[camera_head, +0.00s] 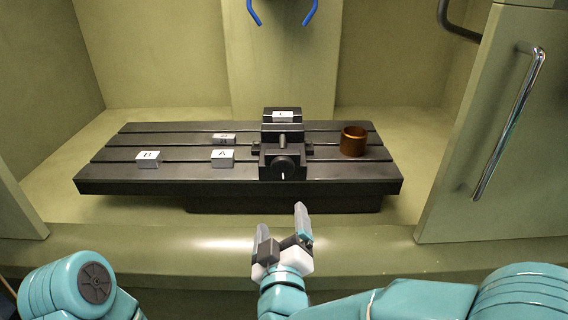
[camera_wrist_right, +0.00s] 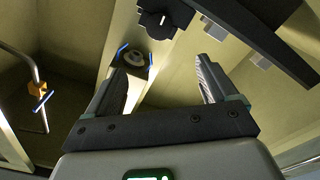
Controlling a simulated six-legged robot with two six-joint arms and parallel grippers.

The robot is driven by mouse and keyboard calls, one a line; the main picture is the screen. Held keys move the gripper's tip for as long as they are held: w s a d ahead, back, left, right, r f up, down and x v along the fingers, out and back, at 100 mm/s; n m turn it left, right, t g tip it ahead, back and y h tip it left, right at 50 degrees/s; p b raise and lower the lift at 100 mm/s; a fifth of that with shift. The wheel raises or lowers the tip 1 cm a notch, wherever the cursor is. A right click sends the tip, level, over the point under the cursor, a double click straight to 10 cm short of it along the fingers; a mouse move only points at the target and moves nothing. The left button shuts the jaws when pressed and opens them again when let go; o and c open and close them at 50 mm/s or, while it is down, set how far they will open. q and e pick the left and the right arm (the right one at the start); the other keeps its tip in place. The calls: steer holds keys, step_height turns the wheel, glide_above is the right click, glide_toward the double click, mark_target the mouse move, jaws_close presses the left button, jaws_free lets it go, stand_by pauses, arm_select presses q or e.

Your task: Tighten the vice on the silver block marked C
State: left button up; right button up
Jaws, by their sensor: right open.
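A dark vice (camera_head: 268,133) stands on the slotted machine table. Its round knob (camera_head: 285,165) faces me, with a short white mark pointing down; the dark knob also shows in the right wrist view (camera_wrist_right: 158,20). A silver block (camera_head: 283,116) sits at the top of the vice, at its jaws; its letter is too small to read surely, and I cannot tell whether the jaws touch it. My right gripper (camera_head: 282,223) is open and empty, in front of and below the knob, apart from it. Its open fingers show in the wrist view (camera_wrist_right: 163,66). My left gripper is out of view.
Blocks marked A (camera_head: 222,159) and B (camera_head: 148,160), and another block (camera_head: 224,137), lie left of the vice on the table (camera_head: 345,172). A copper-coloured cup (camera_head: 353,142) stands right. A door with a handle (camera_head: 508,125) is at right; blue prongs (camera_head: 282,14) hang above.

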mark_target(283, 171)
steer(key=w+p, duration=0.1)
steer(key=w, duration=1.6)
steer(key=shift+w+d+f+p, duration=0.15)
steer(key=shift+p, duration=0.2)
steer(key=c, duration=1.1)
